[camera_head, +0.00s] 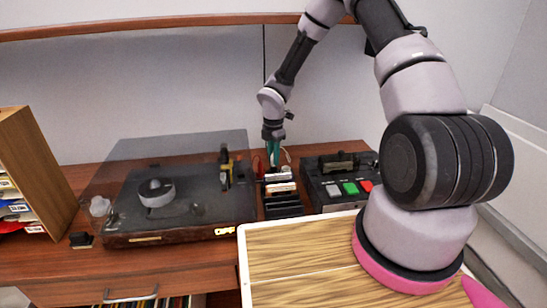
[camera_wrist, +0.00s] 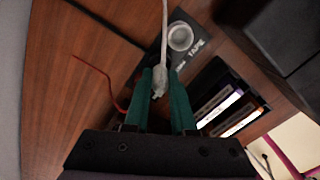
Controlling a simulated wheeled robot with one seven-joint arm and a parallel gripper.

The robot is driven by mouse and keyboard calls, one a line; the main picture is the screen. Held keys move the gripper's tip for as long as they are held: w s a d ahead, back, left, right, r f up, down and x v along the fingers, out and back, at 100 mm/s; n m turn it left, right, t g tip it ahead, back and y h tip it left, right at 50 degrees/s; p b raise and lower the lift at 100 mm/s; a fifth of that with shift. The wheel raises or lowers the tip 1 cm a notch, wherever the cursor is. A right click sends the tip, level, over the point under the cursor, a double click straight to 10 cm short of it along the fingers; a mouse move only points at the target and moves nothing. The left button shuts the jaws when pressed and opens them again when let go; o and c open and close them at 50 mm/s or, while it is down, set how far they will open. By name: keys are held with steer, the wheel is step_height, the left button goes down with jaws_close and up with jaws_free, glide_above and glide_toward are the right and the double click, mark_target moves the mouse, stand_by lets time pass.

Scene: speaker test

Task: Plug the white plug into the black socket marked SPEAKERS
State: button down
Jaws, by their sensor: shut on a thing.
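My gripper (camera_head: 273,160) reaches down behind the black slotted rack in the head view. In the wrist view its green fingers (camera_wrist: 165,85) are shut on the white plug (camera_wrist: 158,82), whose pale cable (camera_wrist: 164,35) runs up out of the picture. The plug is between the fingertips, above a black panel (camera_wrist: 195,25) with a round pale socket (camera_wrist: 180,37) and the word TAPE. Another label beside the fingers is too covered to read. I cannot make out the socket marked SPEAKERS; the fingers and plug hide part of the panel. Whether the plug touches the panel I cannot tell.
The black rack (camera_head: 283,206) holds cassettes (camera_wrist: 218,105) close beside my gripper. A turntable (camera_head: 180,205) with a raised clear lid stands left; a tape deck (camera_head: 340,182) with coloured buttons stands right. A thin red wire (camera_wrist: 102,75) lies on the wood. A wooden shelf (camera_head: 45,165) stands far left.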

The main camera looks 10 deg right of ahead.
steer(key=shift+f, duration=1.25)
stand_by(0.5)
steer(key=c, duration=0.7)
jaws_free()
steer(key=shift+o, duration=0.2)
steer(key=o, duration=0.4)
steer(key=shift+r, duration=2.55)
